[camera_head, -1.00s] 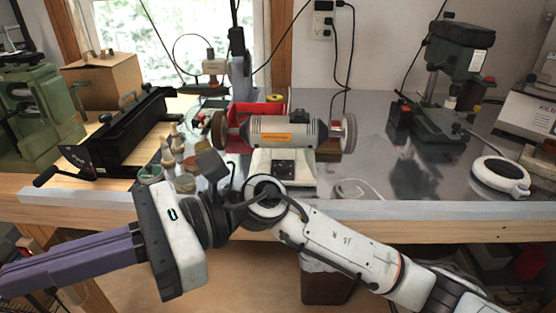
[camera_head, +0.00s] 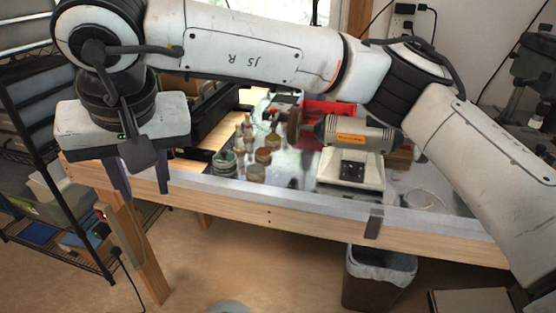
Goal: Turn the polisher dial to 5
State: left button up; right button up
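The polisher (camera_head: 358,137) stands on the workbench right of centre, with a grey motor body and an orange label. Its pale base (camera_head: 341,184) has a small dark panel (camera_head: 353,171) on the front; the dial's setting is too small to read. My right arm crosses the top of the view and hides the polisher's right end. My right gripper (camera_head: 143,188) is at the left, pointing down, its two purple fingers apart and nothing between them. It is well left of the polisher. My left gripper is not in view.
Small jars and brushes (camera_head: 255,172) stand on the bench left of the polisher. A wire shelf (camera_head: 62,190) is at the left. A lined waste bin (camera_head: 378,285) stands under the workbench (camera_head: 300,215). The floor in front is mostly clear.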

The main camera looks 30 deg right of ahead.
aim_at(352, 169)
jog(key=u, duration=0.35)
jog(key=i, duration=0.6)
jog(key=z, duration=2.15)
